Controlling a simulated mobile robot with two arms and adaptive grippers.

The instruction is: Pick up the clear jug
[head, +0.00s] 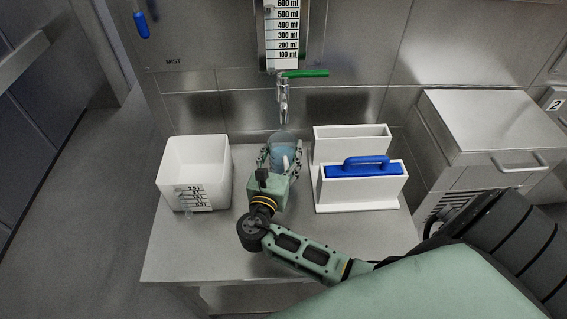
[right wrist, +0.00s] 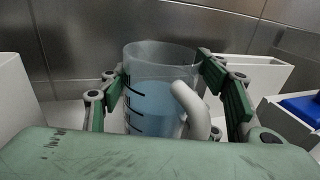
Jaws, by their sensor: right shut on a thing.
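The clear jug (head: 284,155) stands upright below the tap, in front of the steel back wall, with bluish liquid in it. In the right wrist view the jug (right wrist: 160,85) shows dark level marks and a pale handle (right wrist: 192,110) facing my gripper. My right gripper (head: 282,160) is shut on the jug, with one finger on each side of it. Its fingers (right wrist: 165,88) also show in the right wrist view. The jug's base is hidden, so I cannot tell whether it touches the table. My left gripper is not in view.
A white measuring container (head: 195,160) stands to the left on the steel table (head: 190,245). White holders (head: 362,190), one with a blue-handled block (head: 366,165), stand close on the right. The tap (head: 284,100) with a green lever (head: 304,73) hangs just above the jug.

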